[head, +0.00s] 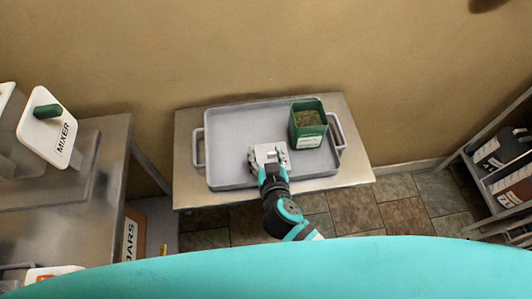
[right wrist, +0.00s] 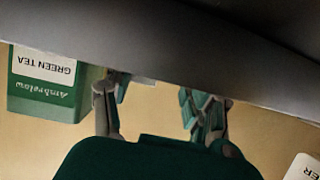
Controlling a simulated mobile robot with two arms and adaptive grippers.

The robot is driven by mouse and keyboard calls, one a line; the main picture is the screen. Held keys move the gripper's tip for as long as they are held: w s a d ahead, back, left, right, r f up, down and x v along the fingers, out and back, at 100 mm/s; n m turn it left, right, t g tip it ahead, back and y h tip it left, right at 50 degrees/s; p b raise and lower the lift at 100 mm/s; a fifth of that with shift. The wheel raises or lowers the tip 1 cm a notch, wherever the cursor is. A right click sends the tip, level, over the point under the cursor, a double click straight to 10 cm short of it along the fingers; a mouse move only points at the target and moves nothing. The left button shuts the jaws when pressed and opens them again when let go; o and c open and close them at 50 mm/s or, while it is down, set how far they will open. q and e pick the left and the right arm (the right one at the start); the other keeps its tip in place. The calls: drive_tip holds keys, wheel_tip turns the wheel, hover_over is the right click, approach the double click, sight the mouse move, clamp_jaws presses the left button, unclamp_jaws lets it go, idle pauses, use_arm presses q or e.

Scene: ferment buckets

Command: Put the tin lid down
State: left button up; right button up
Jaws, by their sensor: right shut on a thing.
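The open green tin (head: 308,123) stands upright at the right of the grey tray, with loose green contents visible inside. Its "GREEN TEA" label shows upside down in the right wrist view (right wrist: 45,75). My right gripper (head: 268,155) is over the tray's front middle, left of the tin and apart from it. It is shut on a pale, squarish piece, the tin lid (head: 268,151), held low over the tray. I cannot tell whether the lid touches the tray. In the right wrist view the lid is mostly hidden, with the fingers (right wrist: 155,105) on both sides. My left gripper is out of view.
The grey tray (head: 228,125) lies on a metal table (head: 187,131) against the wall. Its left and back areas are clear. A counter with a white "MIXER" machine (head: 47,127) is at the left. A shelf with dark containers (head: 500,150) stands at the right.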

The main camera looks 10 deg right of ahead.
drive_tip(key=shift+f, duration=0.35)
drive_tip(key=o, duration=1.1)
drive_tip(key=shift+c, duration=0.2)
drive_tip(key=shift+r+p, duration=0.35)
drive_tip(key=shift+r, duration=0.2)
drive_tip(key=b+v, duration=0.2)
drive_tip(key=v, duration=1)
drive_tip(key=shift+b, duration=0.4)
drive_tip(key=shift+f, duration=0.2)
